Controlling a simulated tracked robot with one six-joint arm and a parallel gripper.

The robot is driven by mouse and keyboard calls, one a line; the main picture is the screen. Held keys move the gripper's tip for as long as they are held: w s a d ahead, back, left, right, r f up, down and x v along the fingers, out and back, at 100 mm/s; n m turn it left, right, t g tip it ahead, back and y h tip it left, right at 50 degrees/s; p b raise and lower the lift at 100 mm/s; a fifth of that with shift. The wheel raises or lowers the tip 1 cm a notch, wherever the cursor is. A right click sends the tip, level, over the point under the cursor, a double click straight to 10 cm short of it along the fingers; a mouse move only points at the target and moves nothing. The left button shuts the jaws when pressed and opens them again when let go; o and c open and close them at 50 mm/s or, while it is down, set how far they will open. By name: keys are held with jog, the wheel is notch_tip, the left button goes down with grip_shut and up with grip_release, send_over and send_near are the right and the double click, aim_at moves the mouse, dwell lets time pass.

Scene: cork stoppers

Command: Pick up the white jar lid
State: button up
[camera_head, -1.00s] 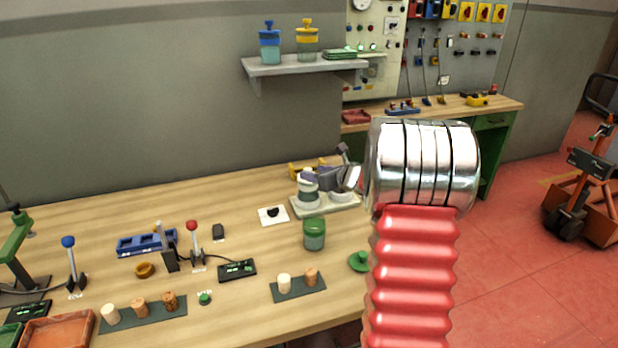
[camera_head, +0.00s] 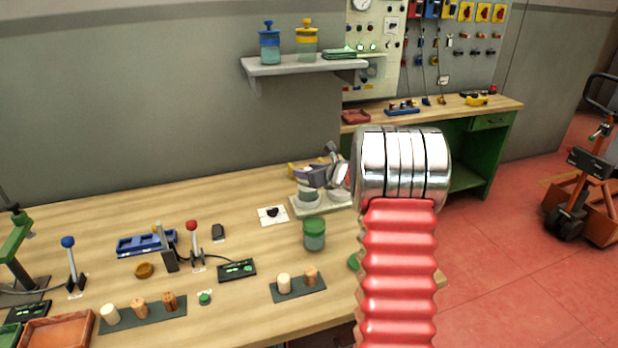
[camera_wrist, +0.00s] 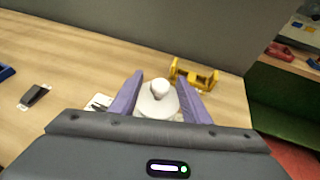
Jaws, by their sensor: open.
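In the wrist view the white jar lid (camera_wrist: 157,104), with a round knob on top, sits between the two purple fingers of my gripper (camera_wrist: 160,82). The fingers are open on either side of it; I cannot tell whether either touches it. In the head view my gripper (camera_head: 312,178) is over the left part of a pale tray (camera_head: 295,211) at the back of the bench. A whitish jar (camera_head: 306,199) stands below it on the tray, and the lid there is mostly hidden by the gripper.
A yellow holder (camera_wrist: 194,76) stands just behind the lid, close to the right finger. A white card with a black knob (camera_head: 272,215) lies left of the tray. A green lid (camera_head: 354,262) is partly behind my arm.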

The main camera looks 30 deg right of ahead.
aim_at(307, 168)
jog(key=shift+c, duration=0.3)
jog(key=shift+f, duration=0.1)
grip_shut()
notch_tip(307, 168, up, 10)
jog(key=shift+r, duration=0.1)
dwell(0.7)
dwell(0.5)
